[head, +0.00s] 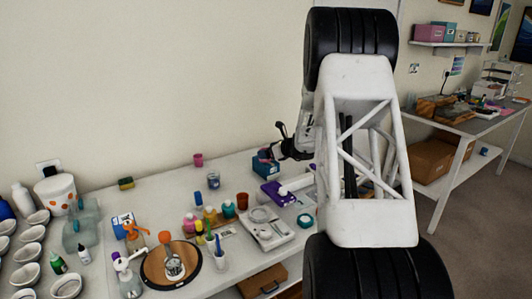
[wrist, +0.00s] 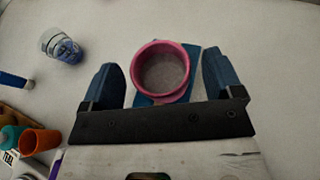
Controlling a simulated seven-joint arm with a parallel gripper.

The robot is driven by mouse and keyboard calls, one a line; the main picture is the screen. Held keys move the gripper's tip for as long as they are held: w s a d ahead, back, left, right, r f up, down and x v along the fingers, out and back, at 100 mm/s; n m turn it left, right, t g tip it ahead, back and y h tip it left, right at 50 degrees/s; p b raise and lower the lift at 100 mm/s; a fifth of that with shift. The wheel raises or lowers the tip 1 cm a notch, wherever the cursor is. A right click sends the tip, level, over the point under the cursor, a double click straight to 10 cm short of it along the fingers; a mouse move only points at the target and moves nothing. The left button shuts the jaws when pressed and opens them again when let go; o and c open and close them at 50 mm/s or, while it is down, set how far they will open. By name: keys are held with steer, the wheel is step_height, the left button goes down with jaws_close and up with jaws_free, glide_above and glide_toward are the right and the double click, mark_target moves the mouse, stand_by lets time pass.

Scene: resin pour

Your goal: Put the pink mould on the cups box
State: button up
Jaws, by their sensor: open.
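The pink mould (wrist: 163,70) is a round, open-topped cup with a greyish inside. In the wrist view it sits over a blue-teal box (wrist: 143,101), apparently the cups box, and looks to rest on it. My gripper (wrist: 160,62) is open, with one blue finger on each side of the mould and a visible gap on both sides. In the head view the box (head: 262,168) stands on the table at the back, below my gripper (head: 268,154). The mould cannot be made out clearly there.
A pink cup (head: 198,159) stands alone at the back of the table. Bottles and bowls crowd the left.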

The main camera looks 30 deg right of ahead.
steer(key=v, duration=1)
steer(key=shift+s+d+r, duration=0.1)
stand_by(0.5)
steer(key=s+a+r+n+g, duration=0.3)
steer(key=s+a+n, duration=0.25)
steer(key=a, duration=0.55)
steer(key=s+a+r+n+g+y, duration=0.15)
steer(key=s+a+r+n, duration=0.35)
steer(key=a, duration=0.6)
steer(key=s+a+r+n+g, duration=0.25)
steer(key=s+a+n, duration=0.4)
steer(key=a, duration=0.45)
steer(key=s+a+n+g+h, duration=0.1)
steer(key=s+a+n+h, duration=0.1)
steer(key=s, duration=0.7)
steer(key=s+a+f+n+g+h, duration=0.1)
steer(key=s+a+n, duration=0.4)
steer(key=s, duration=0.5)
steer(key=s+a+n+g+h, duration=0.1)
steer(key=s+a+n+h, duration=0.2)
steer(key=s+n, duration=0.4)
steer(key=s+a, duration=0.1)
steer(key=s, duration=0.2)
steer(key=shift+a+f+h, duration=0.15)
steer(key=shift+f+h, duration=0.2)
